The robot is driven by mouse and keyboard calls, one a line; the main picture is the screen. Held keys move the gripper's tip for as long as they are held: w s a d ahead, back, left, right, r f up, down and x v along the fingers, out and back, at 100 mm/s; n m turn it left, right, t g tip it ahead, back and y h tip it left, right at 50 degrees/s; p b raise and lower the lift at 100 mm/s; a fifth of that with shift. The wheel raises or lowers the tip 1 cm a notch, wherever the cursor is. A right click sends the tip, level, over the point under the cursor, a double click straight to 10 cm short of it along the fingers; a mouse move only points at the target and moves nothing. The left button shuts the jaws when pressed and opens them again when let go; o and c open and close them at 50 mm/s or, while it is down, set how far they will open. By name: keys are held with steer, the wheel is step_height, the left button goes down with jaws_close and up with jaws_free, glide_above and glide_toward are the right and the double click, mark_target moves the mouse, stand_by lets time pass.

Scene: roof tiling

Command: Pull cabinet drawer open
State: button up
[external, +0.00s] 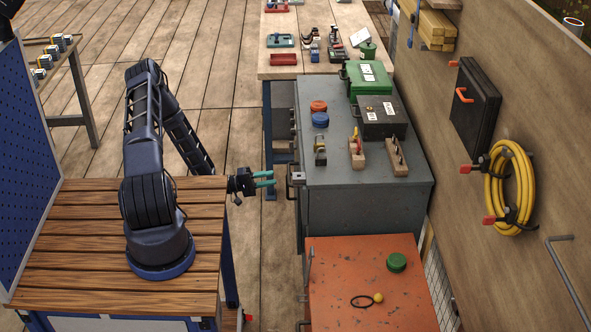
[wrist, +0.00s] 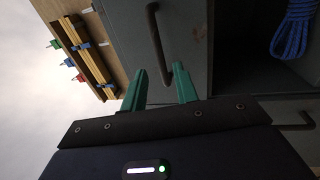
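The grey cabinet (external: 345,205) stands right of my arm, its front facing left toward me. A dark bar handle (external: 290,186) sticks out of that front. In the wrist view the handle (wrist: 157,42) runs up the picture on a grey drawer front (wrist: 188,35) that looks shut. My gripper (external: 273,178) points at the cabinet, just left of the handle and seemingly short of it. In the wrist view its two green fingers (wrist: 159,70) are apart with nothing held. The handle's lower end shows between the fingers; I cannot tell whether they touch it.
In the wrist view a blue rope (wrist: 292,32) lies in a dark open compartment, and another handle (wrist: 297,122) shows at the right. A green case (external: 368,80), a dark box (external: 382,122) and small tools stand on the cabinet. An orange cabinet (external: 355,275) is in front.

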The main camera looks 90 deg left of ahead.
mark_target(289, 173)
steer(key=w, duration=0.2)
steer(key=w+r, duration=0.1)
steer(key=w, duration=0.5)
steer(key=shift+r, duration=0.3)
jaws_close()
